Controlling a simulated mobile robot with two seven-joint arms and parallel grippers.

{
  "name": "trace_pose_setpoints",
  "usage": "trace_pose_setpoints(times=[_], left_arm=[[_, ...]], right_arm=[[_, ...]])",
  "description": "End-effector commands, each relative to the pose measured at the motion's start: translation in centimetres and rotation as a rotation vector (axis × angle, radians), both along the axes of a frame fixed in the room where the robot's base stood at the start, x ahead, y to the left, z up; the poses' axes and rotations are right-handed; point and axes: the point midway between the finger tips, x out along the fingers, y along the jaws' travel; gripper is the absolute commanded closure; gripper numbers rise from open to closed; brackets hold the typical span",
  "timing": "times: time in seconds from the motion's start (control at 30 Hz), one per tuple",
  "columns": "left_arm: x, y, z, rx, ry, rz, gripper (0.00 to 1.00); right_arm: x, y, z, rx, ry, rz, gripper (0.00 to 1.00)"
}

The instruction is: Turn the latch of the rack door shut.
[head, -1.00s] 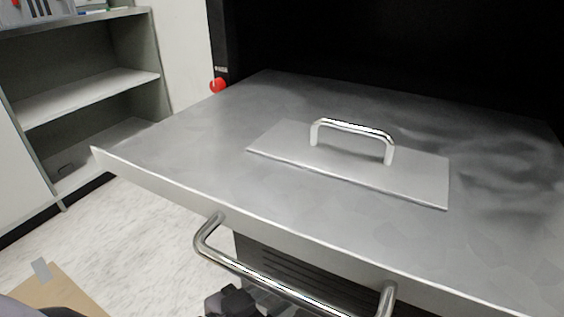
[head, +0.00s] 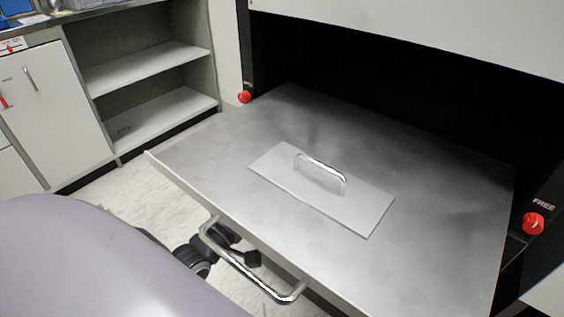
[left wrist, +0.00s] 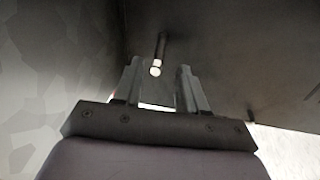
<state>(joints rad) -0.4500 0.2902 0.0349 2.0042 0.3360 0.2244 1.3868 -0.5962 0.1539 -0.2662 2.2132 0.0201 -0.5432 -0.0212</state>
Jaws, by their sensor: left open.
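A red knob (head: 533,223) sits at the right of the dark opening, with the word FREE above it. A second red knob (head: 244,97) sits at the left side of the opening. I cannot tell which one is the rack door latch. A grey metal slab (head: 440,215) juts out of the opening, with a bar handle (head: 255,283) on its front edge. My left gripper (head: 245,250) is low by that handle, well away from the right knob. In the left wrist view its jaws (left wrist: 158,76) are open, with a rod end (left wrist: 157,60) showing between them. My right gripper is out of view.
A loose plate (head: 350,207) with an upright handle (head: 322,172) lies on the slab. Open shelves (head: 150,65) and a white cabinet (head: 50,110) stand at the left. Some floor (head: 120,190) is clear between the cabinet and slab.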

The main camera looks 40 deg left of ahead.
Motion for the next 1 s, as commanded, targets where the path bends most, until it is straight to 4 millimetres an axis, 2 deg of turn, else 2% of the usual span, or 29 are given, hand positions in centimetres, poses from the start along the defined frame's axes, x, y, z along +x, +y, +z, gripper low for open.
trace_pose_setpoints(times=[0.6,1.0], left_arm=[[6.2,-0.6,1.1,0.003,0.0,-0.001,0.59],[6.8,-0.7,1.3,0.005,0.002,-0.002,0.59]], right_arm=[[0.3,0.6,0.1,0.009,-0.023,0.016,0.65],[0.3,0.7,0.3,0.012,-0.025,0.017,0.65]])
